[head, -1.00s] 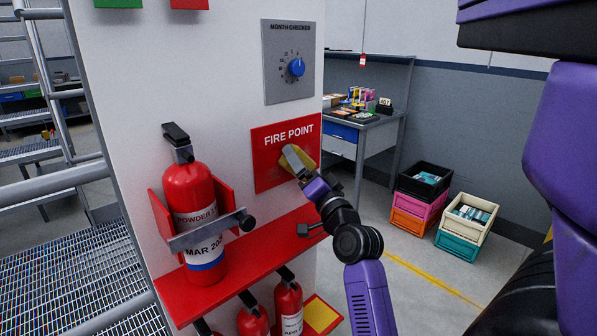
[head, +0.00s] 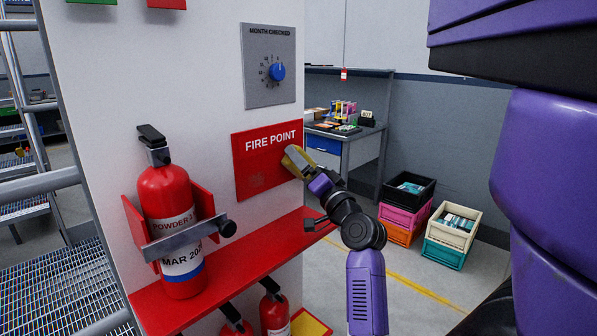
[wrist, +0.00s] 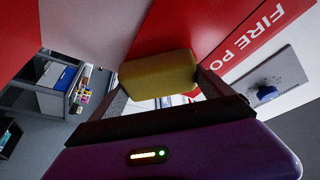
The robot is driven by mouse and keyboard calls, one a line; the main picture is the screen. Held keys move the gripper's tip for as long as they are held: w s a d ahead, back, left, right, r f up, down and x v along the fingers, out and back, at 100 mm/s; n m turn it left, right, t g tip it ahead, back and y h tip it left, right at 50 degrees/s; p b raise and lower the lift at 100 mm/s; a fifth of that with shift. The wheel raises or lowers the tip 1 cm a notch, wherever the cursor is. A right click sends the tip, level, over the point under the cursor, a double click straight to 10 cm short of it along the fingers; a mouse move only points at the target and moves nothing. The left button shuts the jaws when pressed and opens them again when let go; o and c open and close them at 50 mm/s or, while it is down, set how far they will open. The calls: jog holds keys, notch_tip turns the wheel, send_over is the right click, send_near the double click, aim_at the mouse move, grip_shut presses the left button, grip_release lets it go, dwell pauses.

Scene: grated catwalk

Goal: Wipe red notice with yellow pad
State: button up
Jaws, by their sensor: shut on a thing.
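The red notice (head: 262,165), lettered FIRE POINT, is fixed to the white panel and shows darker smudges on its lower part. It also shows in the wrist view (wrist: 215,30). My gripper (head: 307,168) is shut on the yellow pad (head: 296,160) at the right edge of the notice, below the lettering. In the wrist view the pad (wrist: 158,74) sits between the two fingers and lies against or very close to the red face; I cannot tell whether it touches.
A grey dial plate with a blue knob (head: 277,72) is above the notice. A red extinguisher (head: 165,195) stands at left on a red shelf (head: 235,262) below the notice. A workbench (head: 345,140) and stacked crates (head: 405,205) are behind at right.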

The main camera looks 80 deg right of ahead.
aim_at(289, 168)
jog(key=shift+d, duration=0.15)
jog(key=shift+w+a+p, duration=0.5)
jog(key=shift+w+a, duration=0.25)
jog(key=shift+a, duration=0.2)
jog(key=shift+w+a+p, duration=0.45)
jog(key=shift+w+a, duration=0.3)
jog(key=shift+a, duration=0.15)
jog(key=shift+w+a+p, duration=0.35)
jog(key=shift+a+p, duration=0.05)
jog(key=shift+a, duration=0.2)
jog(key=shift+w+a+p, duration=0.3)
jog(key=shift+a+p, duration=0.1)
jog(key=shift+a, duration=0.2)
jog(key=shift+w+a+p, duration=0.3)
jog(key=shift+a+p, duration=0.35)
jog(key=shift+w+a+p, duration=0.35)
jog(key=shift+a+p, duration=0.25)
jog(key=shift+p, duration=0.05)
jog(key=shift+w+a+p, duration=0.3)
jog(key=shift+a+p, duration=0.35)
jog(key=a+p, duration=0.1)
jog(key=w+a+p, duration=0.1)
jog(key=p, duration=0.1)
jog(key=shift+r+p, duration=0.2)
jog(key=shift+p, duration=0.1)
jog(key=shift+w+a+f+p, duration=0.2)
jog(key=shift+w+a+p, duration=0.05)
jog(key=shift+a+p, duration=0.35)
